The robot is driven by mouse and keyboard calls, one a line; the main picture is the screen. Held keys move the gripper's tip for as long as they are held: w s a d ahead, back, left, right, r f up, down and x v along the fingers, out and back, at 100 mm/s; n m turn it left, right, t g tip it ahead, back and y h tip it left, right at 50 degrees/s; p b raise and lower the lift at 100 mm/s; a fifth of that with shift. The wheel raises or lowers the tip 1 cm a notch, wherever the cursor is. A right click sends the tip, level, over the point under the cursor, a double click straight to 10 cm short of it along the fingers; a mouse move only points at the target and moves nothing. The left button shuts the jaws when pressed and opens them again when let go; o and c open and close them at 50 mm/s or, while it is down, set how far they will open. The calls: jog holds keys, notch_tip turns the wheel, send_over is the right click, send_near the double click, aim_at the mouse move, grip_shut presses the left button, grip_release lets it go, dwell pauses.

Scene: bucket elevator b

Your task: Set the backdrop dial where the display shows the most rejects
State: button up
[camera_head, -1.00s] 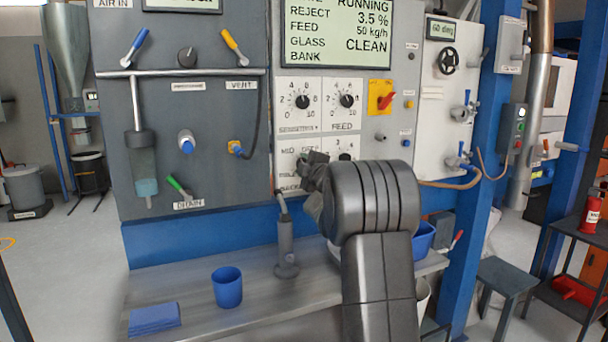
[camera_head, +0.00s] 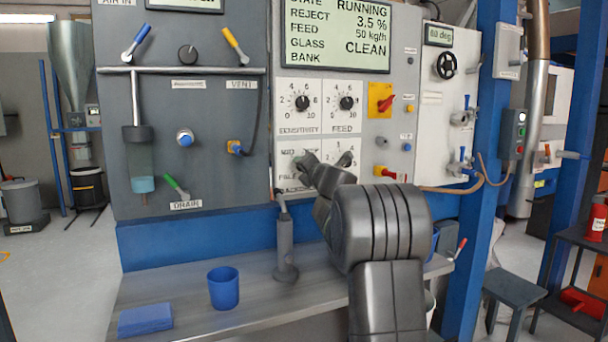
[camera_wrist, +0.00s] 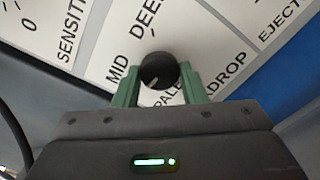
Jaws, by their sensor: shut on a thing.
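The backdrop dial (camera_wrist: 158,68) is a round black knob between my green fingertips in the wrist view. A small light mark shows on its lower part. MID, DEEP and partly covered PALE labels surround it. My gripper (camera_wrist: 161,82) is shut on the dial, one finger on each side. In the head view my gripper (camera_head: 304,164) reaches the lower left dial panel (camera_head: 284,155) and hides the knob. The display (camera_head: 338,35) reads RUNNING, reject 3.5 %, feed 50 kg/h, glass CLEAN; the BANK line has no readable value.
The sensitivity dial (camera_head: 302,103) and feed dial (camera_head: 346,102) sit just above. A red switch (camera_head: 384,103) is to the right.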

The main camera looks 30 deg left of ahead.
jog(key=n+b, duration=0.1)
jog(key=n, duration=0.2)
jog(key=n+b, duration=0.2)
jog(key=n, duration=0.1)
jog(key=n+b, duration=0.1)
jog(key=n, duration=0.3)
jog(key=shift+w+f+b, duration=0.1)
jog(key=shift+f+b, duration=0.2)
jog(key=shift+f, duration=0.05)
jog(key=shift+n, duration=0.3)
jog(key=o, duration=1)
jog(key=shift+d, duration=0.1)
jog(key=shift+c, duration=0.2)
jog(key=shift+r, duration=0.15)
jog(key=b+v, duration=0.1)
jog(key=v, duration=1.2)
jog(key=shift+s+d+b, duration=0.25)
jog(key=shift+s+b, duration=0.05)
